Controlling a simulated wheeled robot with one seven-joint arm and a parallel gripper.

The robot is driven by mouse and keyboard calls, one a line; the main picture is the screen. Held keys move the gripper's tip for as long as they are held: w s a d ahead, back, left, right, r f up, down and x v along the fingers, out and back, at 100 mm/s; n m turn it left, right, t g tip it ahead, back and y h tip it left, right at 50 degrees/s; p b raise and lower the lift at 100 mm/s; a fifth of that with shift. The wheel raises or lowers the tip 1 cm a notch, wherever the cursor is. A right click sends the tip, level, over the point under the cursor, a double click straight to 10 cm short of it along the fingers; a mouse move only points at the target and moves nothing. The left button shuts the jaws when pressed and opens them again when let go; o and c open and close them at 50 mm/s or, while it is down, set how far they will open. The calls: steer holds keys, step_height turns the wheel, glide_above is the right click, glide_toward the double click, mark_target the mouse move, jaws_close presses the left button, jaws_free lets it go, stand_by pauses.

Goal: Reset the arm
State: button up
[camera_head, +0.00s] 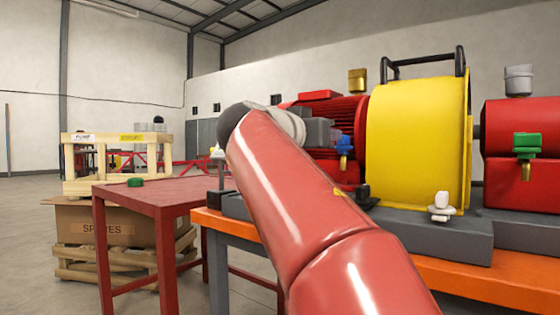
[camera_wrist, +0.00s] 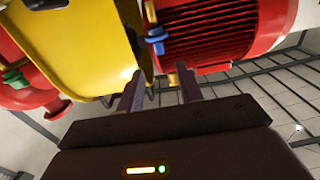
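My gripper (camera_wrist: 160,76) shows in the wrist view with its two dark fingers apart and nothing held between them. Beyond the fingers are the red finned motor (camera_wrist: 212,30), a blue-handled valve (camera_wrist: 156,40) and the yellow guard (camera_wrist: 80,45). In the head view my red arm reaches from the bottom right up to the left and bends back toward the motor (camera_head: 352,112). My gripper's fingers cannot be made out clearly there.
The orange bench (camera_head: 510,278) carries the yellow guard (camera_head: 415,140), the blue valve (camera_head: 344,146) and a green-handled valve (camera_head: 527,143). A red table (camera_head: 150,197) with a green round piece (camera_head: 135,182) stands left. A spares box (camera_head: 100,228) is behind it. Floor at far left is clear.

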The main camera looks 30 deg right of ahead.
steer(key=s+a+f+n+y+p, duration=0.3)
steer(key=a+f, duration=0.4)
steer(key=f, duration=0.4)
steer(key=s+a+f+n+g+y+p, duration=0.1)
steer(key=s+a+f+n+y+p, duration=0.3)
steer(key=f, duration=0.8)
steer(key=s+a+f+n+y+p, duration=0.4)
steer(key=s+a+f+n+y, duration=0.2)
steer(key=s+a+f+y, duration=0.3)
step_height(320, 180, down, 4)
steer(key=shift+a+r+y, duration=0.25)
steer(key=shift+a+y, duration=0.05)
steer(key=shift+a, duration=0.65)
